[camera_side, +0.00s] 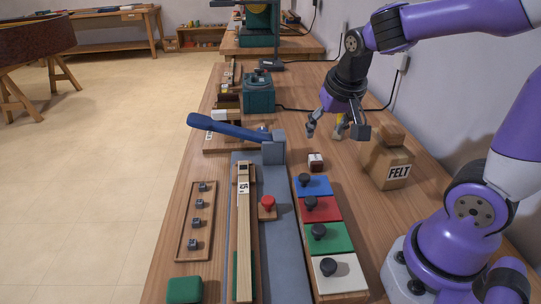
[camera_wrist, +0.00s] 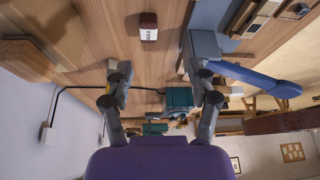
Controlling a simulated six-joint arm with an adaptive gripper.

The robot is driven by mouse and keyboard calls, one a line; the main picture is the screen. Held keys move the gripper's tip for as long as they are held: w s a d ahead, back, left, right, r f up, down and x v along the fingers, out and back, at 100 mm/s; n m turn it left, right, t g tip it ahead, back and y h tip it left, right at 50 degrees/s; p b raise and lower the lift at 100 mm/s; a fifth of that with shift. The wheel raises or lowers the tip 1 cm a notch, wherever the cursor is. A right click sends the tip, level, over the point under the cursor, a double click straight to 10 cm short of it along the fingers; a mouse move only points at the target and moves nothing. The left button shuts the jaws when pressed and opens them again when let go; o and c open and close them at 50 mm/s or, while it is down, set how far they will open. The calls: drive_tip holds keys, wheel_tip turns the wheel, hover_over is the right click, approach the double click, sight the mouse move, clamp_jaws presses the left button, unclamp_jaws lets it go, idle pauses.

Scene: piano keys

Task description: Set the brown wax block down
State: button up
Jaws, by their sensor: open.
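The brown wax block (camera_side: 315,162) is a small dark brown block with a white label. It rests on the wooden bench just beyond the blue-lidded box. It also shows in the wrist view (camera_wrist: 148,27) at the top, beyond my fingertips. My gripper (camera_side: 337,130) is open with nothing between its fingers. It hangs above the bench, up and to the right of the block in the side view, and apart from it. In the wrist view my gripper (camera_wrist: 163,78) shows both fingers spread wide.
A row of lidded boxes in blue (camera_side: 314,186), red, green and white stands nearest the block. A blue-handled lever clamp (camera_side: 235,132) is to the left. A felt carton (camera_side: 388,163) stands at right. A yellow item (camera_side: 340,126) is behind my gripper. Bare bench surrounds the block.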

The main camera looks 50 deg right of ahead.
drive_tip(key=s+a+r+n+t+y, duration=0.1)
drive_tip(key=s+a+r+n+y, duration=0.1)
drive_tip(key=s+a+n, duration=0.4)
drive_tip(key=shift+s+a+r+n+t+y, duration=0.35)
drive_tip(key=shift+a+r+n, duration=0.35)
drive_tip(key=shift+a, duration=0.55)
drive_tip(key=shift+w, duration=0.1)
